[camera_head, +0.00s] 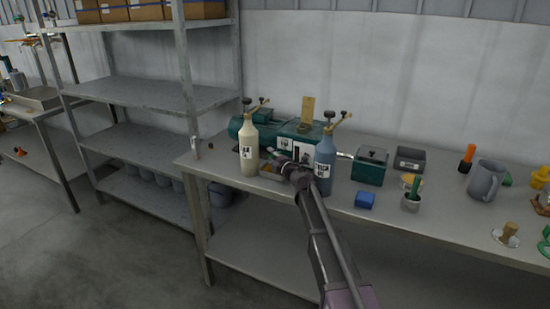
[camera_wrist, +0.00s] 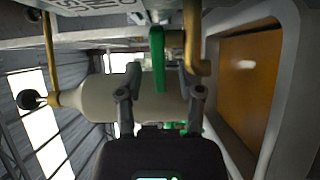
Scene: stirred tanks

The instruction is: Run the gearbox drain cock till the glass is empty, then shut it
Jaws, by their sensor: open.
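The green gearbox (camera_head: 300,132) stands at the back of the bench, with pale panels on its front. I cannot make out the level in its glass. In the wrist view, a brass drain cock (camera_wrist: 197,45) has a green lever (camera_wrist: 157,60) that points out toward my gripper. My gripper (camera_wrist: 160,95) is open, with the lever's end between its two fingers; I cannot tell whether they touch it. In the head view my gripper (camera_head: 290,166) is low before the gearbox and hides the cock. An orange-brown tray (camera_wrist: 248,85) lies beside the spout. No flow is visible.
A cream pump bottle (camera_head: 249,150) stands just left of my gripper, and a blue-grey one (camera_head: 324,165) just right. A dark green box (camera_head: 370,166), a blue block (camera_head: 365,200) and a grey jug (camera_head: 486,180) stand further right.

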